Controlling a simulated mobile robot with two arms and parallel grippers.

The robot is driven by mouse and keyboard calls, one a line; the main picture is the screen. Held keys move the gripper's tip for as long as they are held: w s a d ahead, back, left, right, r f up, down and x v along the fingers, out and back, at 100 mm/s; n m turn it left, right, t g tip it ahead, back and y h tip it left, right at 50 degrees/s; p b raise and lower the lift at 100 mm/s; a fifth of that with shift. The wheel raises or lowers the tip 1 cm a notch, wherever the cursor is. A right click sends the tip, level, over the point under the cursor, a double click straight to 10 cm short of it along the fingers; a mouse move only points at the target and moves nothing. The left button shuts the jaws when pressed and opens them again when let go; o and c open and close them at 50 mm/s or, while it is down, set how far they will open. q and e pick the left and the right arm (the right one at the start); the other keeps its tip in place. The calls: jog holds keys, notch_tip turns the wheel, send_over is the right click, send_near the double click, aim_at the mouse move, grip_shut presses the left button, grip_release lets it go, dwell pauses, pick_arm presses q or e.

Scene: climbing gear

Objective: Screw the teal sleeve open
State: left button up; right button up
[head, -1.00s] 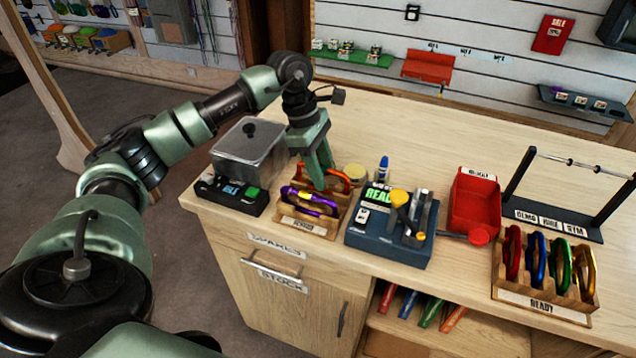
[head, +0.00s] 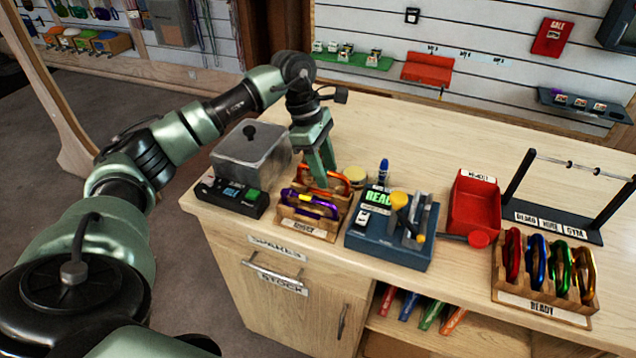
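A small wooden rack (head: 309,228) near the counter's front edge holds a purple carabiner (head: 318,208) with a yellow part in front and an orange-red carabiner (head: 340,179) behind it. I cannot make out a teal sleeve; it may be hidden by my fingers or too small to see. My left gripper (head: 322,182) points down at the back of this rack, beside the orange-red carabiner. Its fingertips are partly hidden by the carabiners, and I cannot tell whether they close on anything. My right gripper is not in view.
Left of the rack are a black device (head: 232,197) and a grey lidded box (head: 250,155). Right of it are a blue test device (head: 391,239), a red bin (head: 475,207) and a rack of several carabiners (head: 545,290). The counter behind is mostly clear.

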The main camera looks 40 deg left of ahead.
pick_arm(q)
jog(key=shift+r, duration=0.2)
jog(key=shift+r+p, duration=0.9)
jog(key=shift+r, duration=0.35)
jog(key=shift+s+f, duration=0.1)
jog(key=shift+s, duration=0.25)
jog(key=shift+s+d, duration=0.15)
jog(key=shift+s, duration=0.2)
jog(key=shift+f+b, duration=1.3)
jog(key=shift+f, duration=0.05)
